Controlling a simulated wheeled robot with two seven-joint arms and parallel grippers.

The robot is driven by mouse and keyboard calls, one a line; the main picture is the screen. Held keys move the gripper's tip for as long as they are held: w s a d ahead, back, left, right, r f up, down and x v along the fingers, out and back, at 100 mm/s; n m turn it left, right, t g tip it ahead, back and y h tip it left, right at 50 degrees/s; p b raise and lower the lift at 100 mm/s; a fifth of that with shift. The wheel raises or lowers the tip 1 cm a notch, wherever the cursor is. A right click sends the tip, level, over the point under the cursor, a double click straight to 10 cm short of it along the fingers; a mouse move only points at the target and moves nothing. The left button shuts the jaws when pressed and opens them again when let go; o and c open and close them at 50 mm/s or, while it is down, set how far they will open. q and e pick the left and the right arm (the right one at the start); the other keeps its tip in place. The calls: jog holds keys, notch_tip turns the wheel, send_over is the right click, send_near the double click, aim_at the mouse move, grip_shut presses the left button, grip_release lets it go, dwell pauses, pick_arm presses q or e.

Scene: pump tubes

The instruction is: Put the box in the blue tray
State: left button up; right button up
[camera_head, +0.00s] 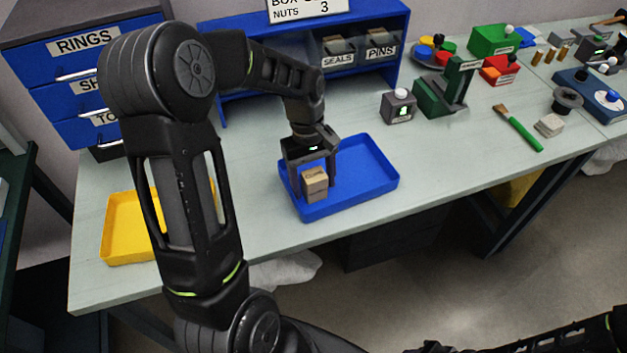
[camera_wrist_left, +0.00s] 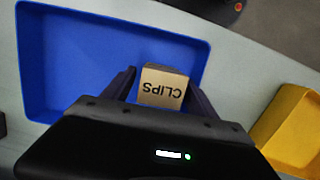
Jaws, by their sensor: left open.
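The small cardboard box (camera_head: 314,184) stands at the front left inside the blue tray (camera_head: 372,183). In the left wrist view, the box (camera_wrist_left: 162,88) reads CLIPS, upside down, and lies over the blue tray floor (camera_wrist_left: 75,60). My left gripper (camera_head: 312,168) is right above and around the box. Its fingers (camera_wrist_left: 161,90) are open on either side, with a thin gap visible on the box's right. I cannot tell whether the box's base touches the tray floor. My right gripper is not in view; only a dark part of that arm shows at bottom right.
A yellow tray (camera_head: 128,232) lies at the table's left, partly behind my left arm. A blue shelf (camera_head: 378,75) with SEALS and PINS bins stands behind. A grey block with a white button (camera_head: 399,106) and a green fixture (camera_head: 437,95) stand right of the tray.

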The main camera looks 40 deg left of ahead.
pick_arm(q)
jog(key=v, duration=1.2)
jog(key=shift+r+b, duration=0.15)
jog(key=shift+b, duration=0.2)
